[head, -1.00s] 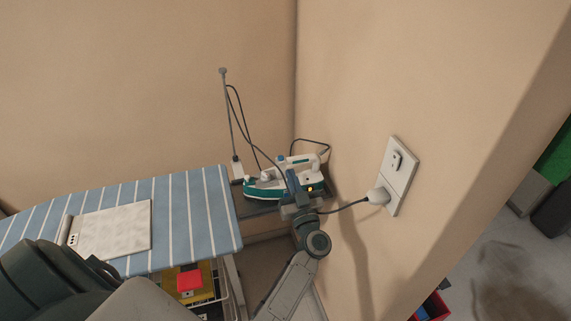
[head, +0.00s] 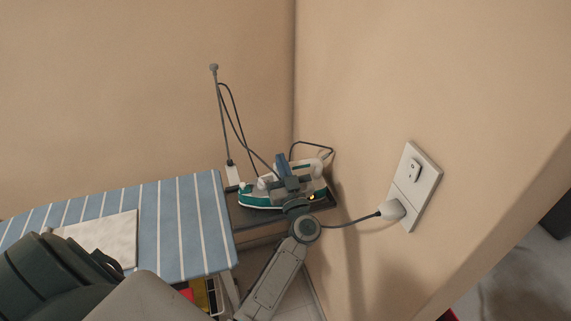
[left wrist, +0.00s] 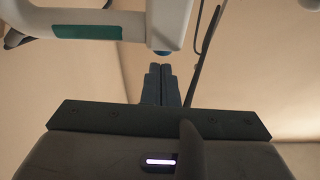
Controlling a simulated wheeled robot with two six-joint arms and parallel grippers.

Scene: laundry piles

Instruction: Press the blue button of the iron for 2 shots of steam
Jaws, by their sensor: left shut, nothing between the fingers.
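The white and teal iron (head: 258,199) sits on the dark rest at the end of the ironing board, near the wall corner. My left gripper (head: 281,160) is shut and empty, in front of the iron's handle, and it hides part of the iron. In the left wrist view, the white handle with its teal panel (left wrist: 87,31) crosses the top. The blue button (left wrist: 162,52) shows just beyond the closed fingertips (left wrist: 160,68); I cannot tell whether they touch. The button is hidden in the head view. My right gripper is not in view.
The blue striped ironing board (head: 190,215) lies to the left with a white panel (head: 105,238) on it. A cord runs from the iron to a plug (head: 392,209) in the wall socket (head: 425,175). A thin grey pole (head: 221,115) rises behind the iron. Walls close in right and behind.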

